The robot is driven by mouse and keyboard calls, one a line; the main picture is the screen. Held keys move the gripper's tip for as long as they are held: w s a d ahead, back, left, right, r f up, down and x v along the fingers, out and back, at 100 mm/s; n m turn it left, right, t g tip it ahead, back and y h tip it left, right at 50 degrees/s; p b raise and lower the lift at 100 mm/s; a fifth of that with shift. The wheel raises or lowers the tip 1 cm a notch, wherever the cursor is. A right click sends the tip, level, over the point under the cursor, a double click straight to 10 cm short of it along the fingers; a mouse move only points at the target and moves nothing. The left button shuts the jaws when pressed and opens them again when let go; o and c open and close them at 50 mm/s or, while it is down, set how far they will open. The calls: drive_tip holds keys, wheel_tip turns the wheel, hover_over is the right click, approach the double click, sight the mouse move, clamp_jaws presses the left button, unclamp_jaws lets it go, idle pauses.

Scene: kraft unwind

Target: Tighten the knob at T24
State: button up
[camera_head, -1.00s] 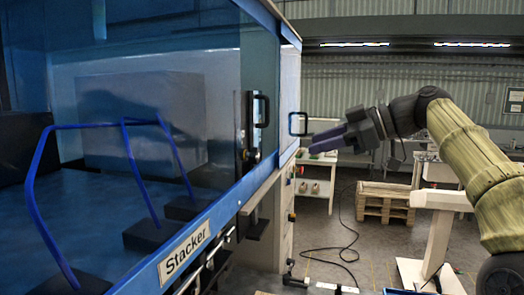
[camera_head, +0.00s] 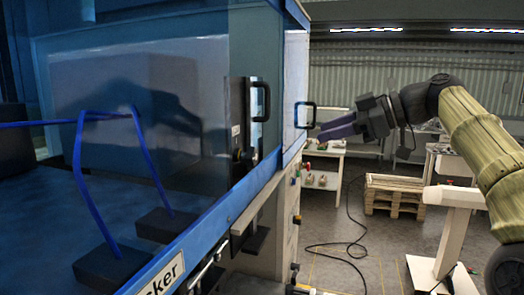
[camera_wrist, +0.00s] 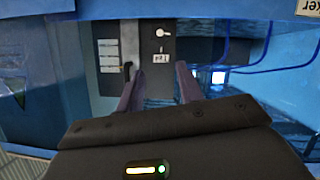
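My gripper (camera_head: 322,134) is held out level to the left in the head view, beside the machine's corner. In the wrist view its two purple fingers (camera_wrist: 159,68) are spread apart with nothing between them. Beyond the fingertips is a dark upright plate (camera_wrist: 150,80). It carries a small pale round fitting (camera_wrist: 162,33) and a small white label (camera_wrist: 162,58), whose text is too blurred to read. I cannot tell whether this fitting is the knob at T24. The head view also shows a dark plate (camera_head: 236,110) on the blue machine, with small dark fittings low on it.
The blue machine with clear panels (camera_head: 150,60) fills the left. A black door handle (camera_head: 262,101) and another handle (camera_head: 305,115) stick out near its corner. A wooden pallet (camera_head: 393,190) and a cable (camera_head: 345,215) lie on the floor at right. Open floor lies between.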

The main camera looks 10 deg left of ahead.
sight(256, 153)
drive_tip(key=shift+s, duration=0.1)
drive_tip(key=o, duration=0.7)
drive_tip(key=p+x, duration=0.3)
drive_tip(key=x, duration=0.5)
drive_tip(key=p+x, duration=0.2)
drive_tip(key=x, duration=0.6)
drive_tip(key=shift+a+r+p, duration=0.15)
drive_tip(key=shift+a+p, duration=0.2)
drive_tip(key=shift+p, duration=0.05)
drive_tip(key=shift+w+a+f, duration=0.25)
drive_tip(key=shift+a+f, duration=0.1)
drive_tip(key=shift+a, duration=0.05)
drive_tip(key=shift+c, duration=0.6)
drive_tip(key=c, duration=0.9)
